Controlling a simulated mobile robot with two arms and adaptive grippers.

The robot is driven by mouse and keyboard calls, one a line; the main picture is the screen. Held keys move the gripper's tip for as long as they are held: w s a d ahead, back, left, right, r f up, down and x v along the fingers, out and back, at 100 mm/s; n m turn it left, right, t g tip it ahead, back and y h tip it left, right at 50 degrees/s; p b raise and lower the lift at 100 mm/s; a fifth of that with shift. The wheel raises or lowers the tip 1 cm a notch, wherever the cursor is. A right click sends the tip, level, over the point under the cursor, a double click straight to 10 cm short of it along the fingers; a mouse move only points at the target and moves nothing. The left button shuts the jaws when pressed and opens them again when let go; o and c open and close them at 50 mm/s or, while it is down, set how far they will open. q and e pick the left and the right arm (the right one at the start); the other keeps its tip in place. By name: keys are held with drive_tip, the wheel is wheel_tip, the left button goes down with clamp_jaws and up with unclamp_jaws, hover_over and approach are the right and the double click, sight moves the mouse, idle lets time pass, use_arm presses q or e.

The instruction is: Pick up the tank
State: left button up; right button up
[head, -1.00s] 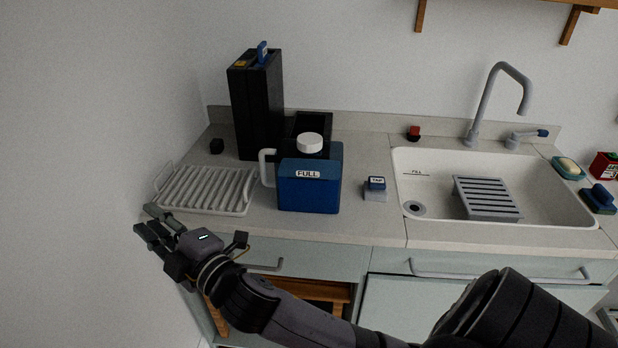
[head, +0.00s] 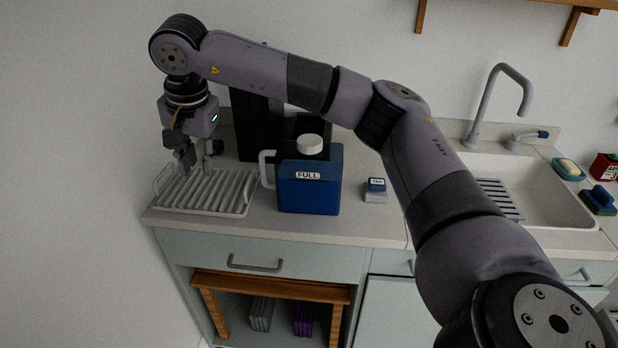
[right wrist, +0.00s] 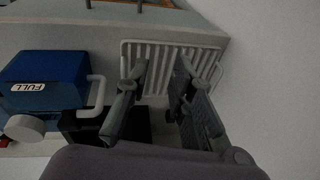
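The blue tank (head: 310,191) stands upright on the counter. It has a white cap, a "FULL" label and a white handle (head: 267,168) on its left side. It also shows at the left of the right wrist view (right wrist: 40,80), its handle toward my fingers. My right gripper (head: 196,170) is above the drying rack, left of the handle and apart from it. Its two fingers (right wrist: 150,92) are spread with nothing between them, over the rack. My left gripper is not in view.
The white drying rack (head: 225,190) lies under my right gripper. A tall black machine (head: 256,130) stands behind the tank. A small "TAP" block (head: 375,190) is to the right, then the sink (head: 560,205). A wall bounds the left side.

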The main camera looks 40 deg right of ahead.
drive_tip(key=s+d+r+m+h, duration=0.1)
drive_tip(key=d+r+h, duration=0.2)
drive_tip(key=d+r, duration=0.5)
hover_over(261, 164)
drive_tip(key=s+a, duration=0.1)
drive_tip(key=a, duration=0.1)
drive_tip(key=shift+h, duration=0.4)
drive_tip(key=f, duration=1.1)
drive_tip(key=shift+s+d+f, duration=0.15)
drive_tip(key=shift+s+f, duration=0.05)
drive_tip(key=shift+f, duration=0.2)
drive_tip(key=x, duration=0.6)
drive_tip(key=shift+f+p, duration=0.35)
drive_tip(key=shift+f, duration=0.05)
drive_tip(key=shift+c, duration=0.4)
clamp_jaws()
drive_tip(key=shift+w+r, duration=0.1)
drive_tip(key=shift+r, duration=0.1)
